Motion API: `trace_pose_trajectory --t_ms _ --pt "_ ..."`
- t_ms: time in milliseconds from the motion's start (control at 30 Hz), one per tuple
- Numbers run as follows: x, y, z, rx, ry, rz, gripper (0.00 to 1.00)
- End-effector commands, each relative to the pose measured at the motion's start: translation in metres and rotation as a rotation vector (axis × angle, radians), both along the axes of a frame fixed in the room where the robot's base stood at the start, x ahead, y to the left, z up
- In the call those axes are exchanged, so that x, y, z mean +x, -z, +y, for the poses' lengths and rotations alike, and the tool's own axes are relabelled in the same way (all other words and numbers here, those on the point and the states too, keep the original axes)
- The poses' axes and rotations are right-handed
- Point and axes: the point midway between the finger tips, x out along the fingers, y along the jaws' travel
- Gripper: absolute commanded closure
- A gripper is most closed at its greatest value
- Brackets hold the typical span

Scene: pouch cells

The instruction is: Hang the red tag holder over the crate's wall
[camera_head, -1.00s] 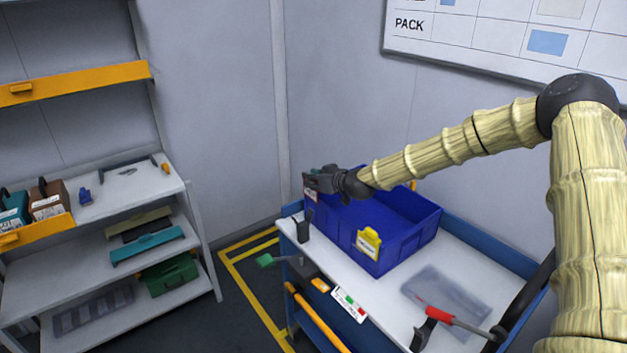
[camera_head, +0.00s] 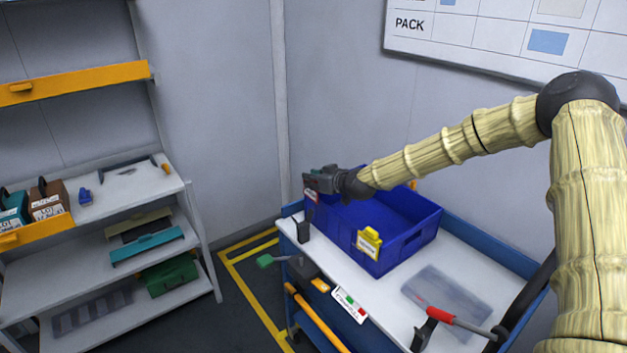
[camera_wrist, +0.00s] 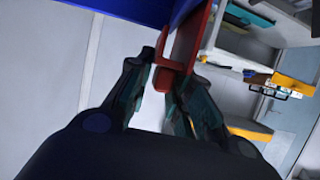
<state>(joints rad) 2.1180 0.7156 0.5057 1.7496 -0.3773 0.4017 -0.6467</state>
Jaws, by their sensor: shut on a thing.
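The red tag holder (camera_head: 311,196) is at the left end wall of the blue crate (camera_head: 403,247), with a little red and a pale label showing below my gripper (camera_head: 313,182). In the wrist view the red holder (camera_wrist: 183,48) stands between the fingertips of my gripper (camera_wrist: 166,78), which is shut on its lower part. The crate's blue wall (camera_wrist: 115,8) shows at the top, close beside the holder. I cannot tell whether the holder's hook is over the wall or just beside it.
The crate stands on a white-topped cart (camera_head: 385,310). A yellow tag holder (camera_head: 369,242) hangs on its front wall. A red-handled tool (camera_head: 440,315) and a grey clear-looking pouch (camera_head: 447,293) lie to the right. Shelves (camera_head: 90,210) stand at the left.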

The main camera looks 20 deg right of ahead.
Motion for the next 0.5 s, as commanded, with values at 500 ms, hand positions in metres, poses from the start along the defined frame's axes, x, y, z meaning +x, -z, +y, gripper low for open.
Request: trace_pose_trajectory --t_ms 500 --pt "0.0000 0.0108 0.0001 0.000 0.000 0.000 0.95"
